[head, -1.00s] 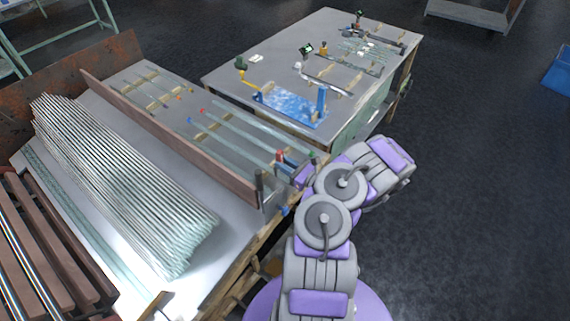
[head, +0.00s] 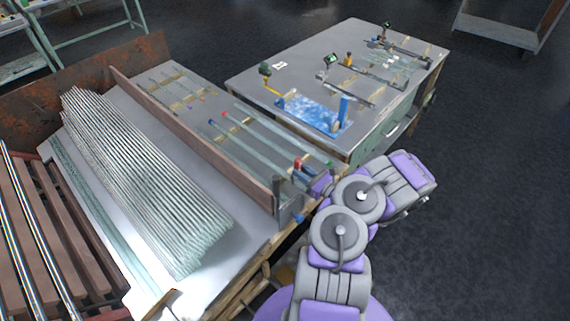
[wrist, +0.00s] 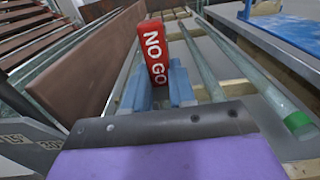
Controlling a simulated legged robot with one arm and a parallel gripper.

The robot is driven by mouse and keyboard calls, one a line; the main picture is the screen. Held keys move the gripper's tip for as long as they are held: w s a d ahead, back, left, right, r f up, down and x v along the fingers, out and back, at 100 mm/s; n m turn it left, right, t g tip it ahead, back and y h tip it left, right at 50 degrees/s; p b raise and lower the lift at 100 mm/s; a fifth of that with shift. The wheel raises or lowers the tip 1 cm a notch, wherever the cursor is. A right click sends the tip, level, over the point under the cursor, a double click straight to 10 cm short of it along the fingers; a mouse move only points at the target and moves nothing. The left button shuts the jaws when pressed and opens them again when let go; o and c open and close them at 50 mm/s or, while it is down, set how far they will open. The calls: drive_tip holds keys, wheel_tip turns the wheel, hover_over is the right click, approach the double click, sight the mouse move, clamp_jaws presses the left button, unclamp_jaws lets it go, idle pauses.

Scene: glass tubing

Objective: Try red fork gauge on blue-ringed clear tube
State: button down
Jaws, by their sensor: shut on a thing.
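The red fork gauge (wrist: 154,52), a block marked "NO GO", stands upright between the blue fingertips of my gripper (wrist: 160,92) in the wrist view. My gripper is shut on it. In the head view the gauge (head: 298,163) is a small red shape over the right end of the tube rack. The blue-ringed clear tube (head: 230,141) lies on the rack, its blue mark at the far left end. Whether the gauge touches a tube, I cannot tell; its lower part is hidden by the fingers.
A red-marked tube (head: 251,129) and a green-ended tube (wrist: 298,120) lie alongside. A brown board (head: 190,138) borders the rack, with a pile of glass tubes (head: 140,180) beyond it. A second table (head: 300,68) holds a blue mat (head: 312,113) and instruments.

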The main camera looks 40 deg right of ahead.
drive_tip(key=shift+r, duration=0.2)
idle(0.5)
wheel_tip(320, 180, up, 7)
drive_tip(key=p, duration=0.4)
drive_tip(key=shift+f, duration=0.2)
idle(1.0)
